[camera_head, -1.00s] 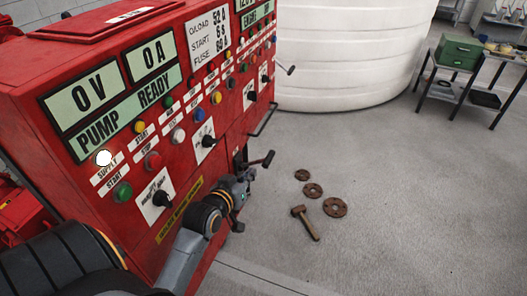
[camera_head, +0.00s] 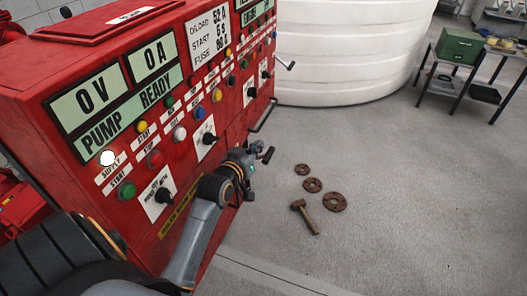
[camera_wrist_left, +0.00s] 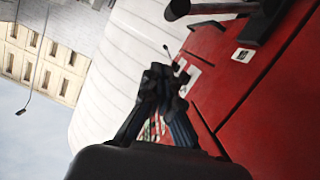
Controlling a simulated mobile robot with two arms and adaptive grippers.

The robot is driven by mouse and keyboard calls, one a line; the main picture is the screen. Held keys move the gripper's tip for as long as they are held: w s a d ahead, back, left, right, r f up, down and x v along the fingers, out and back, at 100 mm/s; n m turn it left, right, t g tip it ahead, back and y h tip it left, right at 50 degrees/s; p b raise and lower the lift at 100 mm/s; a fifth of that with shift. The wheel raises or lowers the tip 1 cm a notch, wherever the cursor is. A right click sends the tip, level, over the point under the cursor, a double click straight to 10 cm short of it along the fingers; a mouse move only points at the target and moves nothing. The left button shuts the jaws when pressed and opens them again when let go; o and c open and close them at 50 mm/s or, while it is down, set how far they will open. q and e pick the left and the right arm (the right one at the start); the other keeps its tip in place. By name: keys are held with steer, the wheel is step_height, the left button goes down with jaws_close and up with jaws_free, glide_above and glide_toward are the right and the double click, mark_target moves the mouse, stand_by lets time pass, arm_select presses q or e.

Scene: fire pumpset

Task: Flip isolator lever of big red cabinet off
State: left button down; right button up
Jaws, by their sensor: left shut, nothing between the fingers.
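The big red cabinet (camera_head: 130,80) fills the left of the head view. Its isolator lever (camera_head: 268,154), with a dark handle, sticks out from the lower front. What looks like the same lever, out of focus, crosses the top of the left wrist view (camera_wrist_left: 215,9). My left gripper (camera_head: 250,158) is close beside the lever at the cabinet front and hides its base. I cannot tell whether they touch in the head view. In the left wrist view, the fingers (camera_wrist_left: 165,82) are together and empty, apart from the lever in the picture. My right gripper is not in view.
A dark handle bar (camera_head: 264,115) and another lever (camera_head: 286,65) stick out farther along the cabinet. Several rusty rings and a hammer (camera_head: 304,215) lie on the floor. A white tank (camera_head: 345,50) stands behind.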

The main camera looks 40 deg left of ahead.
mark_target(264, 158)
arm_select(q)
steer(key=w+f, duration=0.3)
steer(key=shift+w+f+p, duration=0.1)
steer(key=shift+f+p, duration=0.15)
steer(key=shift+p, duration=0.1)
steer(key=shift+d+f, duration=0.15)
steer(key=shift+f, duration=0.45)
steer(key=shift+f, duration=0.1)
